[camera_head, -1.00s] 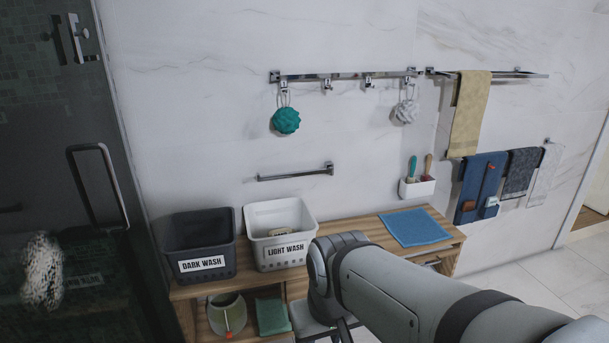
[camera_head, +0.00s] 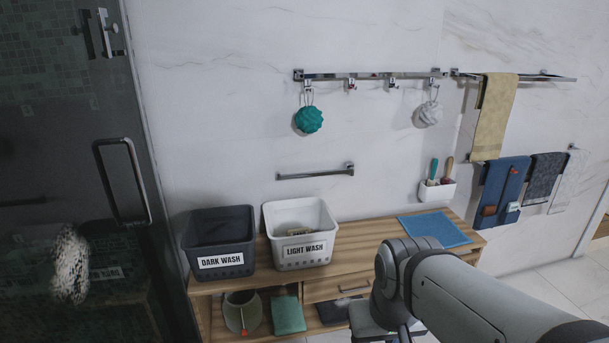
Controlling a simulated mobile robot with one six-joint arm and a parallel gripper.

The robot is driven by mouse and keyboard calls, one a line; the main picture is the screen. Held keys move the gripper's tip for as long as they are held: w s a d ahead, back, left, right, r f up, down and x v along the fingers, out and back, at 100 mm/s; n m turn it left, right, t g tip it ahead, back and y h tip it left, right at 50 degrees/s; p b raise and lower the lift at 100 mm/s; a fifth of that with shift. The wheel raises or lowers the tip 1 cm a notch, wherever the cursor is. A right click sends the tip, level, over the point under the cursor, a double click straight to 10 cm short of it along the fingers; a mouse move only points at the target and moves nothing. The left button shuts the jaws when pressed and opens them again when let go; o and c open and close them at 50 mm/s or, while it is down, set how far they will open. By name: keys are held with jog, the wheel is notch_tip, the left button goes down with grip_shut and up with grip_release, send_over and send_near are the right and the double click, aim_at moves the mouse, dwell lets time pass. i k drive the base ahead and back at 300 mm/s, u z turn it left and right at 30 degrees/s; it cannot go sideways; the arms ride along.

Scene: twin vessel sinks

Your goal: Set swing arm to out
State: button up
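A short chrome bar (camera_head: 315,172) is on the white marble wall above the counter. It has a mount at its right end only and appears to lie along the wall, so I take it for the swing arm. My arm comes in from the lower right, with a grey joint in front of the counter's right part. My gripper's fingers do not show in this view. The arm's visible part is to the lower right of the bar and apart from it.
Below the bar, a dark basket (camera_head: 220,243) and a white basket (camera_head: 301,236) stand on the wooden counter (camera_head: 375,237). A blue towel (camera_head: 434,229) lies at right. A hook rail (camera_head: 371,75) is above. A glass door (camera_head: 95,180) borders the left.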

aim_at(351, 170)
jog(key=z, duration=0.05)
jog(key=i, duration=0.85)
jog(key=z, duration=0.75)
